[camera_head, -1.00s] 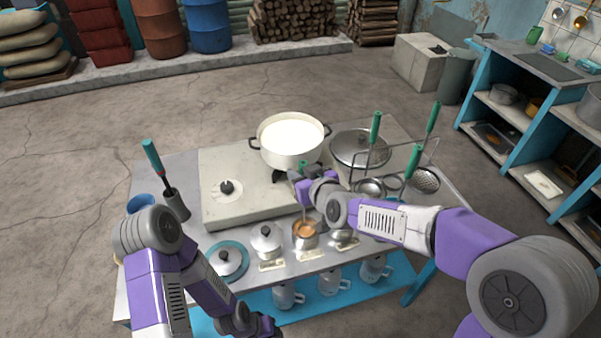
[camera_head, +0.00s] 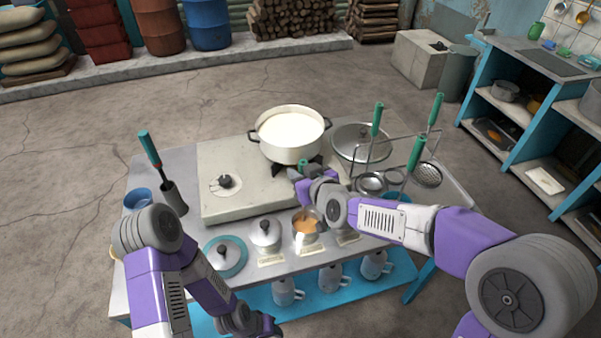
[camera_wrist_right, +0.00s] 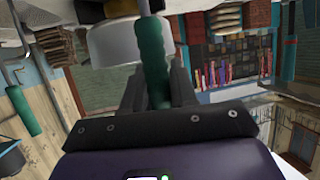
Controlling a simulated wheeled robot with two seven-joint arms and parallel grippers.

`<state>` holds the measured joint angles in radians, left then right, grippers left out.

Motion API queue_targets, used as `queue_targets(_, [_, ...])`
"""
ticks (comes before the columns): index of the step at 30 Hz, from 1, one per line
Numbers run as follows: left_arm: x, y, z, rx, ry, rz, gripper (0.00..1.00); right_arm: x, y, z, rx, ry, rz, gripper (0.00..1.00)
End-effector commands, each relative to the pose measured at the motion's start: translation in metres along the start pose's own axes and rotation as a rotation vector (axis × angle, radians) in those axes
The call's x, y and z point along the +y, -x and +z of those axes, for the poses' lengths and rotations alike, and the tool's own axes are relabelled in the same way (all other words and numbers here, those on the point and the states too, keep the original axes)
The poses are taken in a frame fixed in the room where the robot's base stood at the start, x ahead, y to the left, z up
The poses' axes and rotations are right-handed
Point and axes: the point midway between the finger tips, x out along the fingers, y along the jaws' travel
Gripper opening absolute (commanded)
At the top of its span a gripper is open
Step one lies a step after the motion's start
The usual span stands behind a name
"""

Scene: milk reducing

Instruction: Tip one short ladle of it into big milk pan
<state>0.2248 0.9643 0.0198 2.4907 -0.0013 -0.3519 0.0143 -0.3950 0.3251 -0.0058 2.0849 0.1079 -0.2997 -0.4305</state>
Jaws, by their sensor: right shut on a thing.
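The big milk pan (camera_head: 291,150), cream with dark handles and full of white milk, stands on the hob at the back. My right gripper (camera_head: 301,175) is in front of it, shut on the green-handled ladle (camera_head: 303,163); the green handle (camera_wrist_right: 152,62) shows between the fingers in the right wrist view. The ladle's lower part is largely hidden by my wrist, and I cannot tell what its bowl holds. Below the gripper, a small metal pot (camera_head: 307,233) holds orange-brown liquid. My left gripper (camera_head: 262,328) is low at the front edge, its fingers unclear.
Lidded pots (camera_head: 265,236) stand along the front. A wire rack (camera_head: 395,150) with green-handled tools and a large lid (camera_head: 360,143) are at right. A green-handled tool stands in a grey holder (camera_head: 174,200) at left. Mugs (camera_head: 287,291) hang below the front edge.

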Motion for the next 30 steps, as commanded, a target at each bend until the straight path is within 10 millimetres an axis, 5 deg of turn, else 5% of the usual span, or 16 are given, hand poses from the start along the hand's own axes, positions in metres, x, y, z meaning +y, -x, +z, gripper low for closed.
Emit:
queue_targets(14, [0.001,0.002,0.0,0.0,0.0,0.0,0.43,0.0,0.001,-0.003,0.002,0.0,0.0,0.0])
queue_targets(30, [0.012,0.032,0.001,0.0,0.0,0.0,0.43,0.0,0.015,-0.037,0.002,0.0,0.001,0.0])
